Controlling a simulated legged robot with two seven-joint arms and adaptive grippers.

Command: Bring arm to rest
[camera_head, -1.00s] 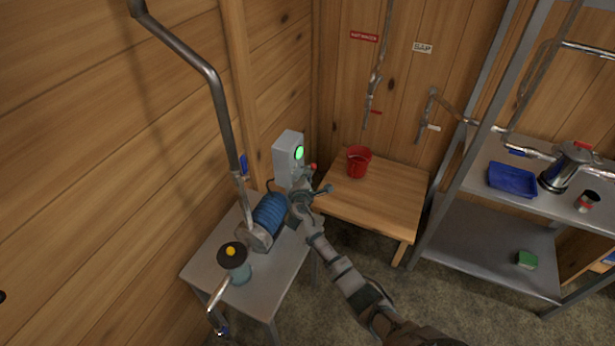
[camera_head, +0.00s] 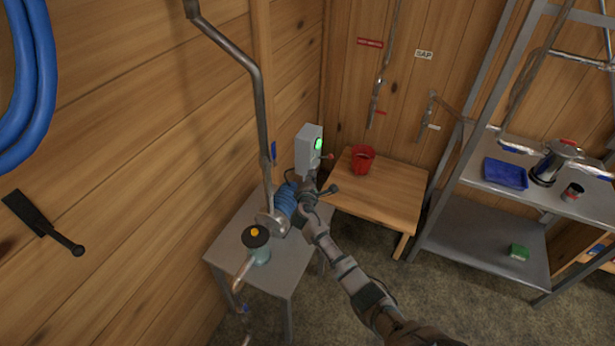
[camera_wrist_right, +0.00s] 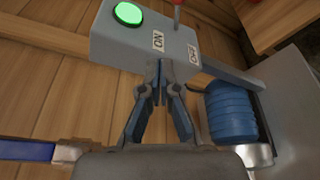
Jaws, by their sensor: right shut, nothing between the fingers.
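My left gripper is not in view.
A blue ribbed motor (camera_head: 286,199) and a black-topped pump part (camera_head: 257,240) share the metal table (camera_head: 292,262). A red bucket (camera_head: 361,160) stands on the wooden table (camera_head: 385,196). A metal shelf (camera_head: 490,236) is at right. The floor in front is clear.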

